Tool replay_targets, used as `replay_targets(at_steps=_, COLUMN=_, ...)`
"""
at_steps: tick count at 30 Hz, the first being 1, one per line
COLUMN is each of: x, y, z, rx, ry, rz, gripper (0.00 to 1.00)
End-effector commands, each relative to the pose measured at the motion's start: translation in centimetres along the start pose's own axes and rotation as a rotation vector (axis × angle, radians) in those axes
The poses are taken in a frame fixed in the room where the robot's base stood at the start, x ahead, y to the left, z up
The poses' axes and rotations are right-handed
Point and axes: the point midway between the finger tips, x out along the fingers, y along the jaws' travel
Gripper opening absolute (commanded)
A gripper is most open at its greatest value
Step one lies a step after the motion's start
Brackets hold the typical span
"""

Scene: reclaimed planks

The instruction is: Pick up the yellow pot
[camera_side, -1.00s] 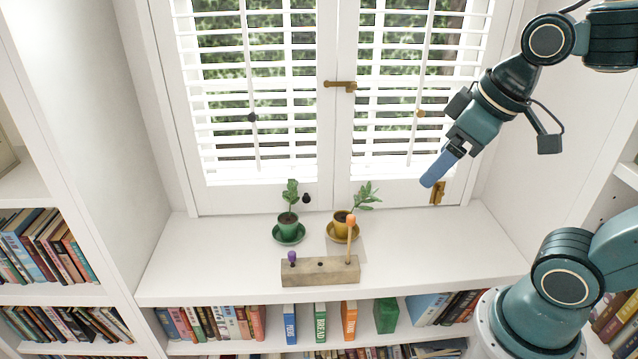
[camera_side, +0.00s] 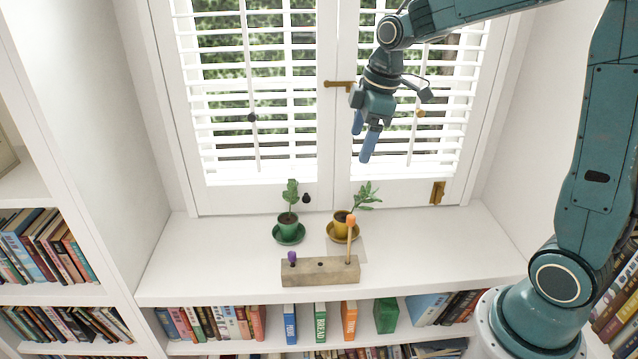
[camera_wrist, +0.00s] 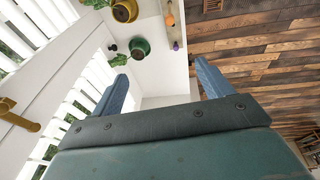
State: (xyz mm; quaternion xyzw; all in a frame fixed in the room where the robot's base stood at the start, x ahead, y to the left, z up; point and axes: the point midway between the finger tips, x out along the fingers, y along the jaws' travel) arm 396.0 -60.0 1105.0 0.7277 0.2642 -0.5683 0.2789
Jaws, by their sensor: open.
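In the wrist view the yellow pot (camera_wrist: 124,11) is at the top, partly cut off by the frame edge. My gripper (camera_side: 361,143) is open and empty, with blue fingers pointing down, in front of the shutters and well above the pot. In the wrist view its fingers (camera_wrist: 163,82) are spread apart with nothing between them.
A wooden block (camera_side: 320,271) with an orange-topped stick (camera_side: 350,238) and a purple-topped peg (camera_side: 292,257) sits in front. The sill's right side is clear. Books line shelves below.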

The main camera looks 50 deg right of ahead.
Motion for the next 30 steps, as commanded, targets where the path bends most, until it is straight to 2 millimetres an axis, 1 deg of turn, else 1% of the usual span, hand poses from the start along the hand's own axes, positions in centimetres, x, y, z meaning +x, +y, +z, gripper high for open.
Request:
replay_targets(at_steps=1, x=1.0, y=1.0, z=-0.1, rx=-0.028, ry=-0.005, rz=-0.015, gripper=0.78)
replay_targets(at_steps=3, x=2.3, y=2.2, z=-0.1, rx=-0.072, ry=-0.009, rz=-0.032, gripper=0.78)
replay_targets(at_steps=8, x=5.3, y=4.7, z=0.0, rx=-0.173, ry=-0.011, rz=-0.071, gripper=0.78)
replay_targets(at_steps=15, x=10.5, y=8.2, z=0.7, rx=-0.323, ry=-0.003, rz=-0.131, gripper=0.78)
replay_targets(at_steps=20, x=14.3, y=10.1, z=1.7, rx=-0.421, ry=0.012, rz=-0.171, gripper=0.78)
replay_targets(at_steps=24, x=17.7, y=11.5, z=2.8, rx=-0.507, ry=0.03, rz=-0.204, gripper=0.78)
replay_targets(at_steps=30, x=22.8, y=13.0, z=4.7, rx=-0.624, ry=0.065, rz=-0.248, gripper=0.78)
